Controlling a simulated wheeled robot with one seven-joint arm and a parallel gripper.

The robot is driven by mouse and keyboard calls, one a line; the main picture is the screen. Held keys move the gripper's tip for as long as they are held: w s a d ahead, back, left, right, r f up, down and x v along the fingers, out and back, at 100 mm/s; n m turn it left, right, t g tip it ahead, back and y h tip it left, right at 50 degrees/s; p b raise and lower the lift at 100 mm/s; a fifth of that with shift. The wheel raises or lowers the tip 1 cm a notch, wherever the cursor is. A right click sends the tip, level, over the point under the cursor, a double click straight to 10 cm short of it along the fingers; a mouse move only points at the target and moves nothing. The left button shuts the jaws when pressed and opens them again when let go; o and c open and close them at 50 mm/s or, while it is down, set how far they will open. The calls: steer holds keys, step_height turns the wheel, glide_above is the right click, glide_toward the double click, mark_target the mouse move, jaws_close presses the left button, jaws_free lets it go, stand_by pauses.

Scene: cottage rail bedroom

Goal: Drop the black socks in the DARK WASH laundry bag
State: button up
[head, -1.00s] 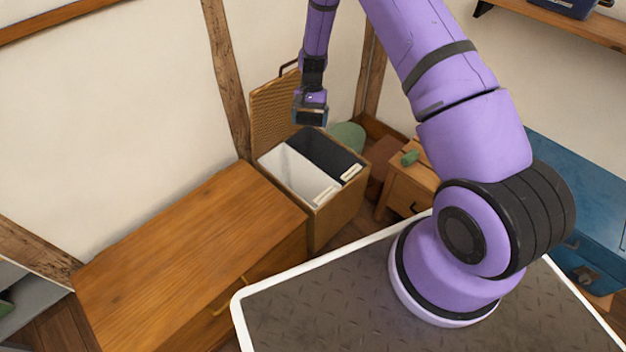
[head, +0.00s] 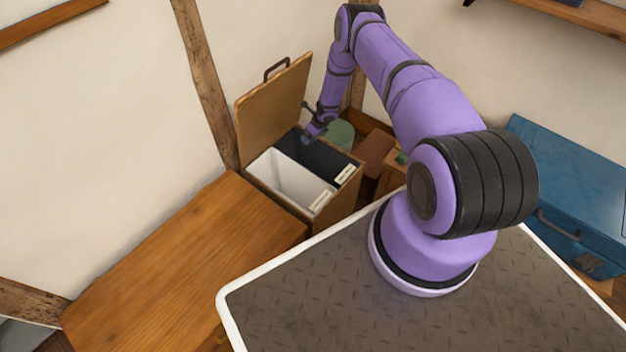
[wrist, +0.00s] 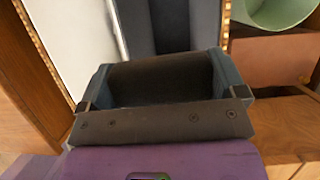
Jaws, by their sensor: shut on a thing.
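A wicker hamper (head: 336,202) with its lid (head: 272,105) raised holds a white bag (head: 285,182) on the left and a dark bag (head: 325,160) on the right. Each bag has a pale tag at its front edge; the dark bag's tag (head: 345,175) is too small to read. My gripper (head: 312,134) is over the back part of the dark bag. The socks are hidden in the head view.
A wooden dresser (head: 180,262) stands left of the hamper. A green round container (head: 341,133) and a small wooden stand (head: 393,178) are to its right. A blue chest (head: 570,190) is at far right. The raised lid stands close to my gripper's left.

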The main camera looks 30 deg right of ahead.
steer(key=shift+s+d+f+m+h, duration=0.1)
steer(key=shift+d+f+m+h, duration=0.05)
steer(key=shift+d+f+m, duration=0.35)
steer(key=shift+s+d+f+m+h, duration=0.15)
steer(key=shift+d+f+m, duration=0.15)
steer(key=shift+f, duration=0.25)
steer(key=shift+w+f, duration=0.15)
steer(key=shift+f, duration=2.75)
steer(key=o, duration=0.6)
steer(key=shift+r, duration=0.15)
steer(key=v, duration=1)
steer(key=shift+s+r, duration=0.15)
steer(key=shift+s, duration=0.2)
